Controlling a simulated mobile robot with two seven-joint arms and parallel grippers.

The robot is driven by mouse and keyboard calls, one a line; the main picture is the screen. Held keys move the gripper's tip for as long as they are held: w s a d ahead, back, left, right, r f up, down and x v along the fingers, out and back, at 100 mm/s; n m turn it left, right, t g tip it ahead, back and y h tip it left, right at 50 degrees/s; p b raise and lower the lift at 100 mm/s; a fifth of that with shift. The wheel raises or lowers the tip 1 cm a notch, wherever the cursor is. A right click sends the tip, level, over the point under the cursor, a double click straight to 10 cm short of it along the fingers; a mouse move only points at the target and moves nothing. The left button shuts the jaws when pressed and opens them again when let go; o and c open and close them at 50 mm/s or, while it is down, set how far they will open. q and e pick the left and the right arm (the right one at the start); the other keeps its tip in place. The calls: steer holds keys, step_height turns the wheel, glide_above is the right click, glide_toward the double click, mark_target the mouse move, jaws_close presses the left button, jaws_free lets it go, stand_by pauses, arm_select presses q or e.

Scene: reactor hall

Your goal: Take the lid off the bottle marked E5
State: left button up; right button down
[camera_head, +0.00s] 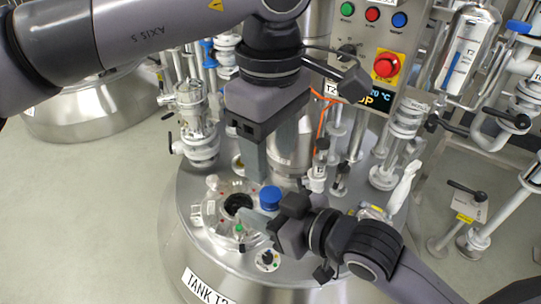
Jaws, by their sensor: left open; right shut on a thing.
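A blue lid (270,197) shows above the tank top, right of a round port with a dark opening (238,206). The bottle under it is mostly hidden by the lid and my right gripper, and I cannot read an E5 mark. My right gripper (262,220) comes in from the lower right and is shut on the bottle, just below the lid. My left gripper (262,178) is open and points down, its fingers just above and behind the lid. I cannot tell whether a finger touches the lid.
The steel tank top (200,250) carries valves, pipes and a glass-bodied fitting (197,130) at the left. A control panel with a red emergency button (386,65) stands behind. Open floor (90,210) lies left of the tank.

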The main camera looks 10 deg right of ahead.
mark_target(270, 194)
arm_select(q)
step_height(270, 194, down, 8)
steer(key=shift+r, duration=0.15)
stand_by(0.3)
jaws_close()
steer(key=shift+n, duration=1.7)
steer(key=shift+o, duration=0.3)
jaws_free()
